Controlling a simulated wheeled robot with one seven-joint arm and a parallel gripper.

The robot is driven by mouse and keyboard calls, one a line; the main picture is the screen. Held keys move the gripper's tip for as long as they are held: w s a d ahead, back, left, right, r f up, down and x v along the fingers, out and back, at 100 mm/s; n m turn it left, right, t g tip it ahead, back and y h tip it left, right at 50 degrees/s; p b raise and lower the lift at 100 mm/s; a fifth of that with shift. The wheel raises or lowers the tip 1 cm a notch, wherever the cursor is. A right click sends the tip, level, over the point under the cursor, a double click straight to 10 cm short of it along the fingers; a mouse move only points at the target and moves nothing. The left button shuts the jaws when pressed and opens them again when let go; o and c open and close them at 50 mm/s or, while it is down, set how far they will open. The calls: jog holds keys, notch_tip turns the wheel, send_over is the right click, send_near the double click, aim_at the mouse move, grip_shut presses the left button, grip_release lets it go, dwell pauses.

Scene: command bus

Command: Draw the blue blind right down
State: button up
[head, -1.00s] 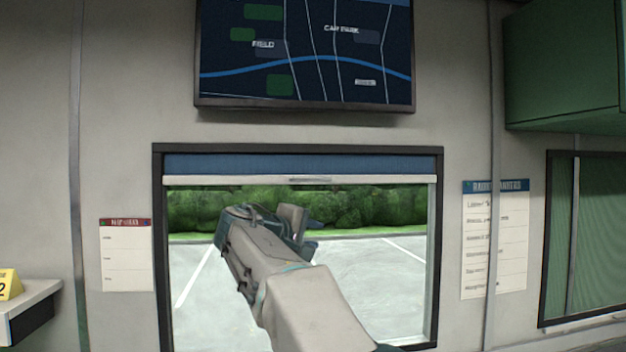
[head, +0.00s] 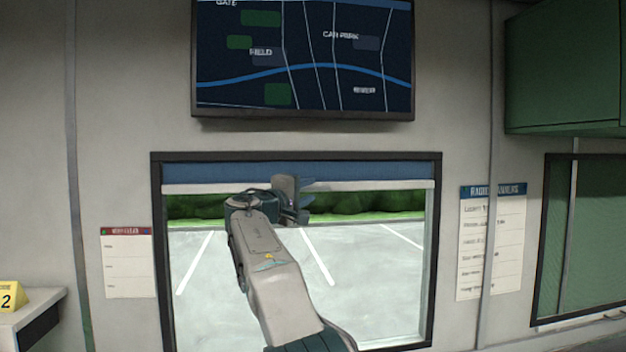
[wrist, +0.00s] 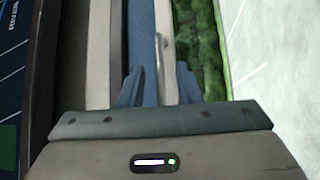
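The blue blind (head: 380,171) is rolled up near the top of the window, a short strip of cloth above a pale bottom bar (head: 390,187). In the wrist view, turned sideways, the blue cloth (wrist: 141,30) lies beside the pale bar (wrist: 167,80) with its slim handle (wrist: 158,45). My gripper (head: 303,200) is raised to the bar, hiding the handle in the head view. In the wrist view my gripper (wrist: 159,88) is open, its blue-grey fingers apart with the bar and handle lying between them in the picture. Contact cannot be told.
A dark map screen (head: 300,60) hangs above the window frame (head: 157,260). Paper notices hang left (head: 127,265) and right (head: 490,245) of it. A green cupboard (head: 565,70) and a second window with a green covering (head: 590,230) are at right.

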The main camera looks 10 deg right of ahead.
jog(key=shift+p+x, duration=0.5)
jog(key=shift+x, duration=0.85)
